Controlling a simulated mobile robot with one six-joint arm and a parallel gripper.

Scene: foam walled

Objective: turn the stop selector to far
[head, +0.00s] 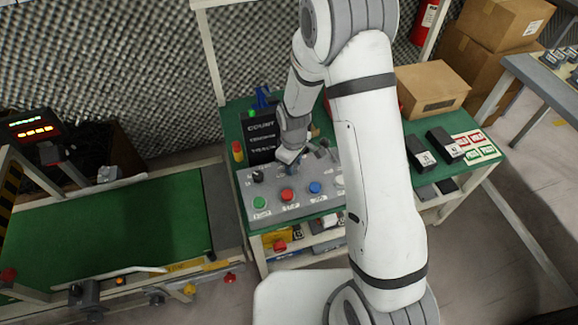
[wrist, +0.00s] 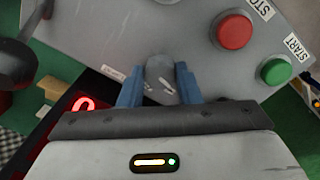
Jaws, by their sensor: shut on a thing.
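The sloped grey control panel (head: 275,203) stands on the green bench in the head view and also shows in the wrist view (wrist: 120,25). In the wrist view, my gripper (wrist: 160,85) has its two blue fingers on either side of a grey knob (wrist: 160,72) near the panel's edge. The fingers are shut on it. Pale marks show on the knob, but I cannot read its setting. A small label beside it is too small to read. In the head view my gripper (head: 289,155) is at the panel's back edge, and my wrist hides the knob.
Near the knob are a red STOP button (wrist: 234,31), a green START button (wrist: 276,71) and a dark lever (wrist: 14,66). The head view also shows a blue button (head: 315,187) and a black knob (head: 257,177). A black display (head: 261,137) stands behind the panel.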

